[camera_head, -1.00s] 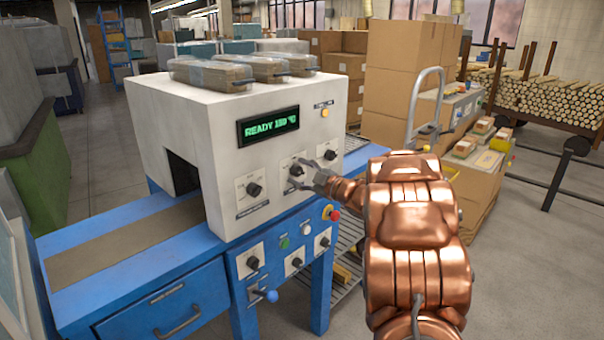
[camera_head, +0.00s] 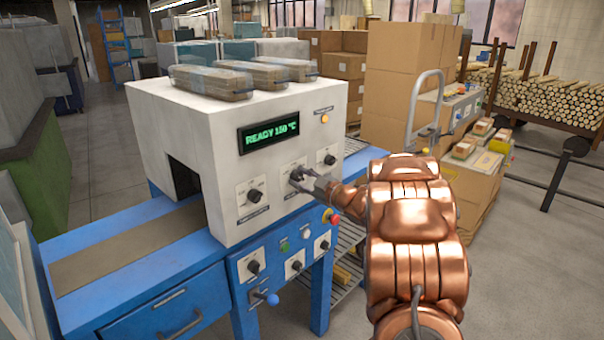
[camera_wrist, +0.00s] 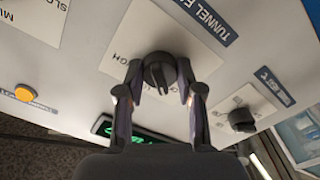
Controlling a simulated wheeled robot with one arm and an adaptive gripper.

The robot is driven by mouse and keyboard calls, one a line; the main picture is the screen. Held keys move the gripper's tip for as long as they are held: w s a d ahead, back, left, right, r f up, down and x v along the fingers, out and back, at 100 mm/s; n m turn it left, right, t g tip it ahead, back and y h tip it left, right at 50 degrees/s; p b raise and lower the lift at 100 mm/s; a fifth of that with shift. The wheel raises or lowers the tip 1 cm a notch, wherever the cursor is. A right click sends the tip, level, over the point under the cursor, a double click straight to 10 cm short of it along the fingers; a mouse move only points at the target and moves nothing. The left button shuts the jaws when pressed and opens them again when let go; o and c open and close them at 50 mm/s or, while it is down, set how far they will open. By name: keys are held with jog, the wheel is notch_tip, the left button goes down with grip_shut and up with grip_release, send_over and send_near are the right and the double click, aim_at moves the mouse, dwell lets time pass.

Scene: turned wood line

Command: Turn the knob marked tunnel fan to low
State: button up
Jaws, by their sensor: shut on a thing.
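The tunnel fan knob (camera_wrist: 158,70) is a dark round knob on a white plate on the machine's front. Its plate (camera_wrist: 185,30) shows part of the words "TUNNEL F" in the wrist view, with letters ending in "GH" to the left of the knob. The other setting words are cut off or hidden. A pale mark on the knob points down in the wrist view, toward my palm. My gripper (camera_wrist: 160,76) is shut on the knob, one finger on each side. In the head view my gripper (camera_head: 301,181) reaches the middle knob of the upper row and mostly covers it.
Similar knobs sit left (camera_head: 254,196) and right (camera_head: 330,159) of it. Below are a green button (camera_head: 285,246), a red button (camera_head: 333,218), more knobs and a blue-handled lever (camera_head: 271,299). The display (camera_head: 268,138) reads "READY 150 °C". Wrapped packs (camera_head: 212,80) lie on top.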

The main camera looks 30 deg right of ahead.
jog(key=shift+r+m+p, duration=0.35)
jog(key=shift+m+p, duration=0.55)
jog(key=shift+p, duration=0.3)
jog(key=m+p, duration=0.3)
jog(key=p, duration=0.1)
jog(key=shift+m+p, duration=0.3)
jog(key=m+p, duration=0.4)
jog(key=shift+f, duration=0.25)
jog(key=shift+f+m+p, duration=0.1)
jog(key=shift+m+p, duration=0.25)
jog(key=shift+m, duration=0.05)
jog(key=o, duration=1.1)
jog(key=shift+o, duration=0.2)
jog(key=shift+s, duration=0.1)
jog(key=v, duration=1.1)
jog(key=shift+s, duration=0.4)
jog(key=shift+d, duration=0.2)
